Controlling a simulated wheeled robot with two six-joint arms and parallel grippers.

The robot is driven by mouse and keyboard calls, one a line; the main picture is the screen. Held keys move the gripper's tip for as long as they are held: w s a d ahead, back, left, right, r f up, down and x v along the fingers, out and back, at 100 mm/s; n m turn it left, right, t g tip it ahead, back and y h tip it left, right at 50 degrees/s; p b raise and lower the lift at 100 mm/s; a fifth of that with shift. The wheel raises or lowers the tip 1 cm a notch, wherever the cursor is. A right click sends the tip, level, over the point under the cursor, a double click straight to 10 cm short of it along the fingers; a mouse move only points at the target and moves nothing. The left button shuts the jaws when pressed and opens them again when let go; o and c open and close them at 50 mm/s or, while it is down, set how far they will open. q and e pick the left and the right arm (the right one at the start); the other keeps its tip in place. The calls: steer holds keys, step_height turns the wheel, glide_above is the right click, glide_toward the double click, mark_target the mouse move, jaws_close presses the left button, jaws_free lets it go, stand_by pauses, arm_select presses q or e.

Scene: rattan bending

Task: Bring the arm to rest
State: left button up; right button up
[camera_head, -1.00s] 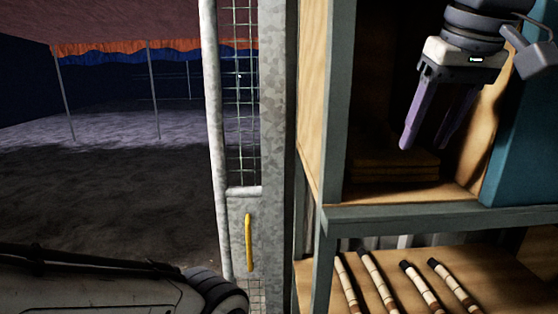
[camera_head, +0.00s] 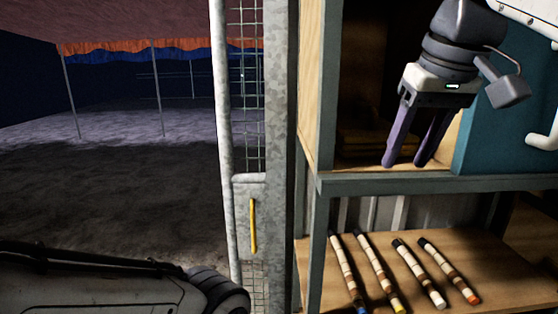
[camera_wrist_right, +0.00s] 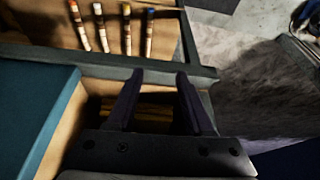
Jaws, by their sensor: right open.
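My right gripper (camera_head: 404,163) hangs at the upper right of the head view, fingers pointing down and apart, with nothing between them. It is in front of the open upper compartment of the shelf unit (camera_head: 420,183). In the right wrist view its two dark fingers (camera_wrist_right: 158,76) are spread and empty, with the compartment's front edge just beyond the tips. Part of my right arm shows at the top right. My left gripper is not in view; a grey piece of my own body may fill the lower left corner.
Several banded rattan sticks (camera_head: 432,271) lie on the lower wooden shelf (camera_head: 490,225). A teal panel (camera_head: 500,130) stands right of the compartment. A galvanized post (camera_head: 279,150) and mesh gate with a yellow handle (camera_head: 253,225) stand left. Open ground (camera_head: 110,200) lies beyond.

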steer(key=s+a+f+n+g+b, duration=0.15)
steer(key=a+f, duration=0.25)
steer(key=f, duration=0.4)
steer(key=s+a+f+n+y+b, duration=0.1)
steer(key=s+a+f+b, duration=0.2)
steer(key=f, duration=0.6)
steer(key=a+f+n+g+b, duration=0.1)
steer(key=a+f+b, duration=0.2)
steer(key=a+f, duration=0.35)
steer(key=s+f+n+g+b, duration=0.1)
steer(key=s+f+b, duration=0.1)
steer(key=s+f, duration=0.4)
steer(key=s+f+n+b, duration=0.1)
steer(key=s+f, duration=0.5)
steer(key=f, duration=0.8)
steer(key=shift+s+f+n+g+h+b, duration=0.25)
steer(key=shift+f+n+g+h+b, duration=0.1)
steer(key=shift+f+b, duration=0.1)
steer(key=shift+a, duration=0.15)
